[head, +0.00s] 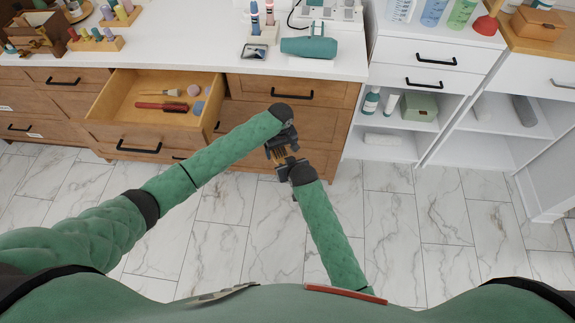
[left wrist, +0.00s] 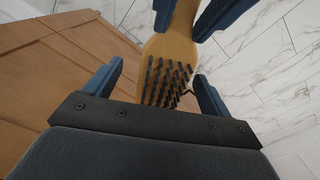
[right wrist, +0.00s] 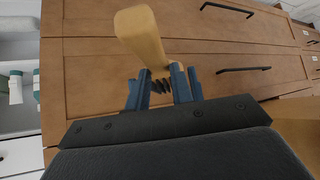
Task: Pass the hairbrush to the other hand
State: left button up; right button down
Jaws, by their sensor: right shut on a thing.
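The hairbrush (head: 281,157), with a light wooden body and dark bristles, is held in the air between my two grippers in front of the cabinet. In the left wrist view, its bristled head (left wrist: 168,82) lies between the spread fingers of my left gripper (head: 275,149), which is open, with a clear gap on one side. My right gripper (head: 288,165) is shut on the hairbrush higher up, towards the handle. In the right wrist view the plain handle (right wrist: 140,36) sticks out past the fingers, and only a few bristles show.
An open wooden drawer (head: 110,113) with several small items is left of the grippers. The white countertop (head: 190,55) holds a teal hair dryer (head: 309,47). White shelves (head: 385,146) stand to the right. The marble floor is clear.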

aim_at(281, 150)
pick_arm(q)
notch_tip(281, 150, up, 12)
jog(key=s+a+f+m+t, duration=0.1)
jog(key=s+a+f, duration=0.25)
jog(key=s, duration=0.25)
jog(key=s+a+f+m, duration=0.1)
jog(key=s+a+f, duration=0.2)
jog(key=s+a, duration=0.15)
jog(key=s+a+m, duration=0.1)
jog(key=s+m, duration=0.1)
jog(key=s, duration=1.2)
jog(key=s+a+r+m+h, duration=0.1)
jog(key=s+a+m, duration=0.1)
jog(key=s, duration=1.3)
jog(key=shift+s+a+m, duration=0.3)
jog(key=shift+r, duration=0.1)
